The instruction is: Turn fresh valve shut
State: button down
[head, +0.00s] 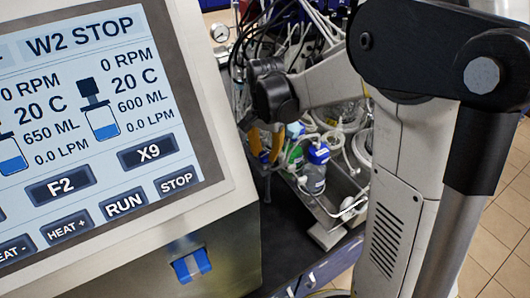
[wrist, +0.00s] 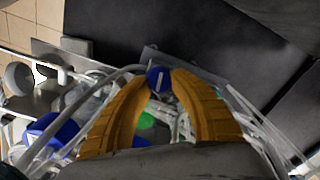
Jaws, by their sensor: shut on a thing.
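The fresh valve appears to be the round blue knob (wrist: 158,79) with a white line across its face, seen in the wrist view. My gripper (wrist: 159,84) has its two orange fingers closed on either side of this knob, tips touching it. The white line runs roughly up and down in the picture, slightly tilted. In the head view my orange gripper (head: 266,144) points down among the tubes beside the bioreactor, and the knob is hidden there.
A bottle with a blue cap (head: 317,154) and a green-capped bottle (head: 295,157) stand on a metal tray near my gripper. White tubes surround them. The control console with its screen (head: 90,110) fills the left. Dark floor or bench (wrist: 240,50) lies clear at the wrist view's upper right.

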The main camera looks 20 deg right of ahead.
aim_at(266, 154)
jog(key=shift+m, duration=1)
jog(key=c, duration=1.1)
grip_release()
notch_tip(266, 154, up, 12)
jog(key=shift+s, duration=0.1)
